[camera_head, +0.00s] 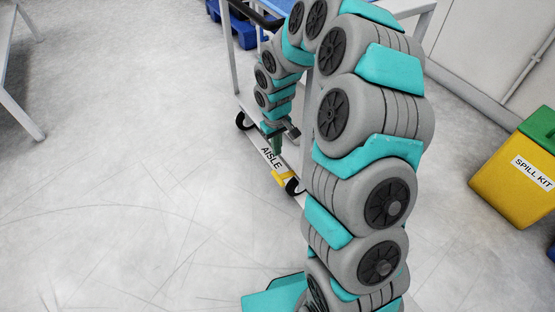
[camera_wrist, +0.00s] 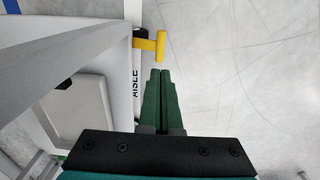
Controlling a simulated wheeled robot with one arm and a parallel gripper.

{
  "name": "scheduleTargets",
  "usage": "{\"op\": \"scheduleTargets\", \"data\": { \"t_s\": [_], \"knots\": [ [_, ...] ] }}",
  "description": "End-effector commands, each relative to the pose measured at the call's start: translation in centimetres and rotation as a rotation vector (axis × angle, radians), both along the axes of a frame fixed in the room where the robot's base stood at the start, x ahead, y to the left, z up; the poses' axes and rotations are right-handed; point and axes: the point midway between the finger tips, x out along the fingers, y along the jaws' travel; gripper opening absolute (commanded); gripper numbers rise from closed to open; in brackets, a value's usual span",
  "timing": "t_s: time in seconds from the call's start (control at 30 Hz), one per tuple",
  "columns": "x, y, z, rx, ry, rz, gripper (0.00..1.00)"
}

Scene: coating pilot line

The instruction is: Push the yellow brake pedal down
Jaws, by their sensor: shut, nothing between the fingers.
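The yellow brake pedal (camera_head: 281,176) sits beside the black caster (camera_head: 295,187) of a white-framed cart, low over the floor. In the wrist view the pedal (camera_wrist: 158,46) is T-shaped and juts out from the cart's corner. My gripper (camera_head: 277,152) points downward next to the cart, a little behind the pedal in the head view. In the wrist view my gripper (camera_wrist: 160,72) has its green fingers together and empty. The fingertips appear just short of the pedal's end in the picture; I cannot tell their height above it.
The cart's second caster (camera_head: 244,121) stands farther back. A yellow spill kit bin (camera_head: 515,185) with a green lid stands at right. A table leg (camera_head: 22,117) is at left. The floor between is clear.

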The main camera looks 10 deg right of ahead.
Motion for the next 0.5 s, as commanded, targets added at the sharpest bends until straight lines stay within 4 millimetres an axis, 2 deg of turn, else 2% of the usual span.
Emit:
{"op": "scheduleTargets", "data": {
  "t_s": [0.5],
  "knots": [
    [0.0,-0.3,-9.2,-0.001,0.002,0.000,0.00]
  ]
}}
